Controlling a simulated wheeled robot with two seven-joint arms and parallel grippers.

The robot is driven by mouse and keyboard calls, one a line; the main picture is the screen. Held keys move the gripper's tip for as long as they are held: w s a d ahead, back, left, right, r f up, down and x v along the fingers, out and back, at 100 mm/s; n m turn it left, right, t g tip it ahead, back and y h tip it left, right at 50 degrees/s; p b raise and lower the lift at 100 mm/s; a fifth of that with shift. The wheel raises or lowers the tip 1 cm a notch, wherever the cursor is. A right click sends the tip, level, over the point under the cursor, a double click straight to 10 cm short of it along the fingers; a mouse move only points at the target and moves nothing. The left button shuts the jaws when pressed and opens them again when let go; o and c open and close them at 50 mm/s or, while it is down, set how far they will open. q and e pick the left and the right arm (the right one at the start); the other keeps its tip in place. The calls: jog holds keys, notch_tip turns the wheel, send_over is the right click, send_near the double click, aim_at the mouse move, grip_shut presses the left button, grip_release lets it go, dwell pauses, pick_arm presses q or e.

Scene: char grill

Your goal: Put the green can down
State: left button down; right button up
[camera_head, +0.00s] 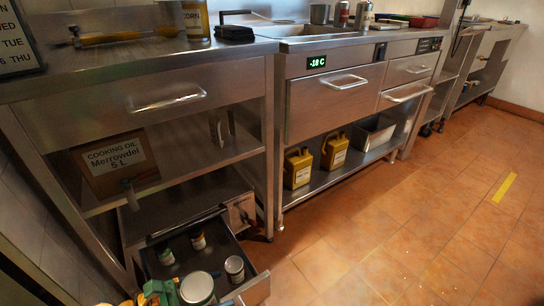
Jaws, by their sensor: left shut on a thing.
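The green can (197,291) is at the bottom edge of the head view, its pale round top facing up and a green band just below the rim. My left gripper (190,297) is shut on it, with green and yellow parts at the can's left. The can's lower part is cut off by the frame, so I cannot tell whether it touches anything below. It appears nearer to me than an open drawer (262,277) holding several smaller cans, among them one can (234,270) just right of the held one. My right gripper is not in view.
A steel counter (120,55) runs along the wall, with a can marked corn (195,22) on it. Below are a cooking oil box (115,165) and yellow jugs (298,168) on shelves.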

pick_arm(q)
jog(key=s+a+r, duration=0.1)
jog(key=s+r, duration=0.1)
jog(key=r, duration=0.7)
jog(key=s+a+r, duration=0.2)
jog(key=s+r, duration=0.1)
jog(key=r, duration=0.6)
jog(key=shift+s+r+n+t, duration=0.3)
jog(key=shift+r+n, duration=0.1)
